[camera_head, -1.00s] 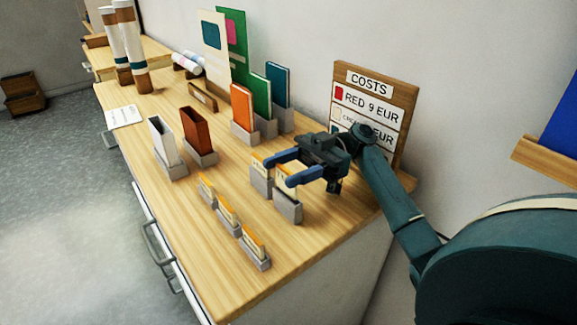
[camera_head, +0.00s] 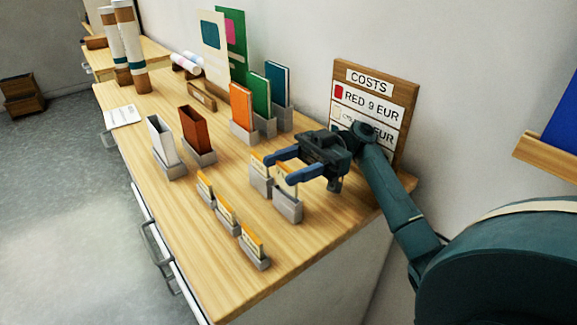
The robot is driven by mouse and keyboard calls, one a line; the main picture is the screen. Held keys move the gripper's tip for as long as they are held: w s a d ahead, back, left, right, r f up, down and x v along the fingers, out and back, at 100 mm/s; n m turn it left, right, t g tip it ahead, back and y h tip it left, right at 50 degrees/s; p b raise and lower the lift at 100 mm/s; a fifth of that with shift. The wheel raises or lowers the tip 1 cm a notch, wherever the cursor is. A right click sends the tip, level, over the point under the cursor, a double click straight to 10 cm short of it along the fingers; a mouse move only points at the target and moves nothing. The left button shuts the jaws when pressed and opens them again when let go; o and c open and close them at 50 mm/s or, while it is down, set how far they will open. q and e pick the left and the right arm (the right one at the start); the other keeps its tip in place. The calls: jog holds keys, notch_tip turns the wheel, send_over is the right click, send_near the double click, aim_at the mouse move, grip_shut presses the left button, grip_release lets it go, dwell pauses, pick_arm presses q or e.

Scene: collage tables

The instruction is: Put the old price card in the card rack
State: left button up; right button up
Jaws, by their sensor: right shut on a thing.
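My right gripper (camera_head: 279,167) is over the two larger grey card holders near the table's right end. It is shut on a pale card with an orange top (camera_head: 284,172), largely hidden by the fingers. The card is upright at the front grey holder (camera_head: 288,207); I cannot tell whether its lower edge is still inside. Another orange-topped card stands in the grey holder behind (camera_head: 261,184). A row of three small grey holders with orange-topped cards (camera_head: 226,215) stands nearer the table's front edge. I cannot tell which of these is the card rack. My left gripper is not in view.
A wooden COSTS board (camera_head: 372,90) stands close behind my right gripper, against the wall. Grey stands with an orange book (camera_head: 241,106), a green and a blue one are further left. White (camera_head: 161,140) and brown (camera_head: 194,128) boxes stand mid-table. The front right corner is bare.

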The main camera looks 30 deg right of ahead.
jog(key=shift+f, duration=0.15)
dwell(0.3)
jog(key=o, duration=1)
jog(key=shift+f, duration=0.1)
jog(key=shift+o, duration=0.6)
jog(key=o, duration=0.3)
jog(key=shift+r+p, duration=1.1)
jog(key=shift+r, duration=1.75)
jog(key=a+r, duration=0.1)
jog(key=a, duration=0.6)
jog(key=shift+s, duration=0.25)
